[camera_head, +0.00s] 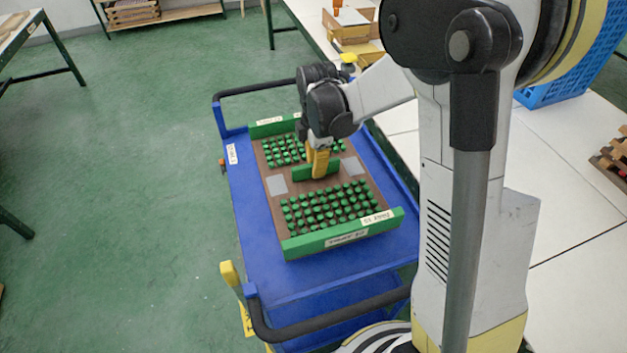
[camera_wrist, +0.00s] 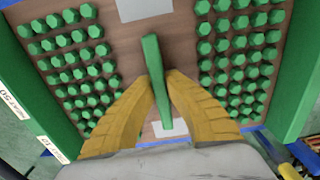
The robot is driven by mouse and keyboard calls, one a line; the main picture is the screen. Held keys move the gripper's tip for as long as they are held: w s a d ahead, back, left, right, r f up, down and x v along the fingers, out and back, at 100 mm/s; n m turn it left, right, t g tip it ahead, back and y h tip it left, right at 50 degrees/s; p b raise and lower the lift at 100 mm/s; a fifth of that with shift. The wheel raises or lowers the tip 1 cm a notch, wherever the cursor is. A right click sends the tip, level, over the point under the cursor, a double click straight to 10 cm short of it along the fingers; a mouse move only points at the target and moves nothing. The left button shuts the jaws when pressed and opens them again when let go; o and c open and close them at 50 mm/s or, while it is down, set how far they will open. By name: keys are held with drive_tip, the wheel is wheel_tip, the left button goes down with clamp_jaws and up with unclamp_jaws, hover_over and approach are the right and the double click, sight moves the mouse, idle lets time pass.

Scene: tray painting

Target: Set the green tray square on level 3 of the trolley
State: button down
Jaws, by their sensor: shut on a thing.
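The green tray (camera_head: 321,242) has a brown board base, green end walls and two blocks of green pegs. It is over the top shelf of the blue trolley (camera_head: 250,275), its long side running roughly along the trolley. Whether it rests on the shelf or hangs just above it I cannot tell. My gripper (camera_head: 318,172) is shut on the green handle bar at the tray's middle. In the wrist view its yellow fingers (camera_wrist: 158,88) close on both sides of the handle (camera_wrist: 151,55). The trolley's lower levels are mostly hidden.
A white table (camera_head: 580,270) stands close along the trolley's right side, with a blue crate (camera_head: 560,92) on it. Wooden boxes (camera_head: 350,28) stand at the far end. Black push handles (camera_head: 330,318) rise at the trolley's ends. Green floor (camera_head: 120,220) lies clear to the left.

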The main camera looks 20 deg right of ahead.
drive_tip(key=shift+w+a+f, duration=0.15)
drive_tip(key=shift+w+f, duration=0.3)
drive_tip(key=shift+w, duration=0.25)
wheel_tip(320, 180, down, 4)
drive_tip(key=shift+f+b, duration=0.1)
drive_tip(key=shift+b, duration=1.05)
drive_tip(key=c, duration=1.6)
unclamp_jaws()
